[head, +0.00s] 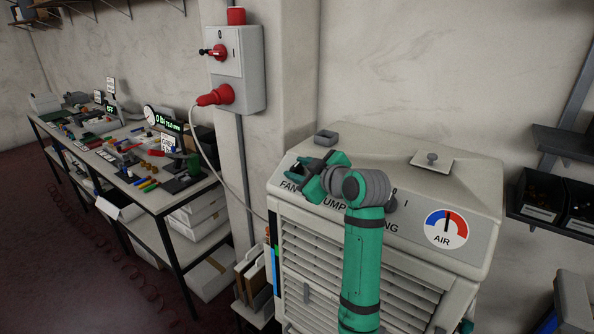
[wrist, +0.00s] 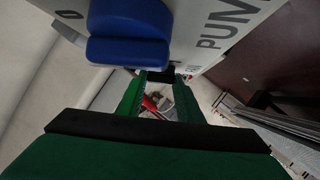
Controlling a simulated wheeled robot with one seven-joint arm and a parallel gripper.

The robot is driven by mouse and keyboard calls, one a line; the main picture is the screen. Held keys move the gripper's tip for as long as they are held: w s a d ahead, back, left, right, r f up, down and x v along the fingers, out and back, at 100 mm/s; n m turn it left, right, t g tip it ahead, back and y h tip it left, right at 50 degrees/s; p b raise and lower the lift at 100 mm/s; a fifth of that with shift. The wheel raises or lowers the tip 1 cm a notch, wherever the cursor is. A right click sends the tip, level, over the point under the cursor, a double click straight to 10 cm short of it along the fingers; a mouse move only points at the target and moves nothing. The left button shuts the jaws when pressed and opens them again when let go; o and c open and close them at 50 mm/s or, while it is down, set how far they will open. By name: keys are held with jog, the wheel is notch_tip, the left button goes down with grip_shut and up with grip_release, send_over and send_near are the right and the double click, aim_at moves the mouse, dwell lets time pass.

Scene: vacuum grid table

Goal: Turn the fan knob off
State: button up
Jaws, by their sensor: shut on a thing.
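The fan knob (wrist: 160,76) shows only as a small dark shape between my fingertips in the wrist view; its setting cannot be made out. In the head view my gripper (head: 306,176) covers it, just above the FAN label (head: 291,187) on the sloped panel of the white cabinet (head: 385,160). My gripper (wrist: 158,82) is shut on the fan knob, its green fingers on either side. A blue knob (wrist: 130,32) stands close to my gripper in the wrist view, between a 0 mark and part of the PUMP label (wrist: 212,40).
A round AIR gauge (head: 447,228) is on the panel's right. A red-handled switch box (head: 236,68) with a plugged cable hangs on the wall behind. A cluttered workbench (head: 150,165) stands at left, dark bins (head: 543,195) at right. A small grey box (head: 326,137) sits on the cabinet top.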

jog(key=shift+w+d+r+n+g+y, duration=0.15)
jog(key=shift+n+g+y, duration=0.35)
jog(key=shift+n+g, duration=0.5)
jog(key=o, duration=1.1)
jog(key=shift+w, duration=0.1)
jog(key=v, duration=1)
jog(key=shift+s+d+r, duration=0.15)
jog(key=shift+s, duration=0.1)
jog(key=shift+w, duration=0.1)
